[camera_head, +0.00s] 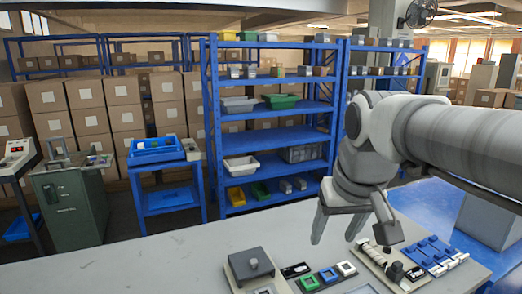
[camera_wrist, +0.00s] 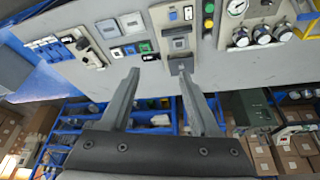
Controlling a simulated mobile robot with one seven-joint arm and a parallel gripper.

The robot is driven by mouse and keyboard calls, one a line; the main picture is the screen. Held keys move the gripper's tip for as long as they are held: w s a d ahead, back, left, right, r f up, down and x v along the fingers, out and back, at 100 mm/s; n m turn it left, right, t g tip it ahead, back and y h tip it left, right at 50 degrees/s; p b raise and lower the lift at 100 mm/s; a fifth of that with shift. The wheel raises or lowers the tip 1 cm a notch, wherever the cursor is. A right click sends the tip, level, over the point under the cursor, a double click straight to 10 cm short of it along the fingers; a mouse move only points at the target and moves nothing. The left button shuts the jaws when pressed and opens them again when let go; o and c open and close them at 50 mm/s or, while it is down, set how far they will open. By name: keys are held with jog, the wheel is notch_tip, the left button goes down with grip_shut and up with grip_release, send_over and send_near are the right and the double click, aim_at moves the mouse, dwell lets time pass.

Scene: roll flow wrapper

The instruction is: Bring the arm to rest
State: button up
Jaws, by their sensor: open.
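My gripper (camera_head: 336,226) is open and empty in the head view, hanging from my arm above the grey table (camera_head: 190,262). In the wrist view my gripper (camera_wrist: 158,82) shows two fingers spread apart with nothing between them. The fingertips are over the table's edge area, near the control panels, and touch nothing that I can see.
Close to my gripper are a grey box with a knob (camera_head: 252,266), a green square switch (camera_head: 308,283), a blue square switch (camera_head: 328,275) and blue breakers (camera_head: 432,252). Gauges (camera_wrist: 238,8) show in the wrist view. A blue shelf (camera_head: 270,135) stands behind.

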jog(key=s+d+f+m+t, duration=0.1)
jog(key=s+f, duration=0.5)
jog(key=s, duration=0.5)
jog(key=shift+d+f, duration=0.4)
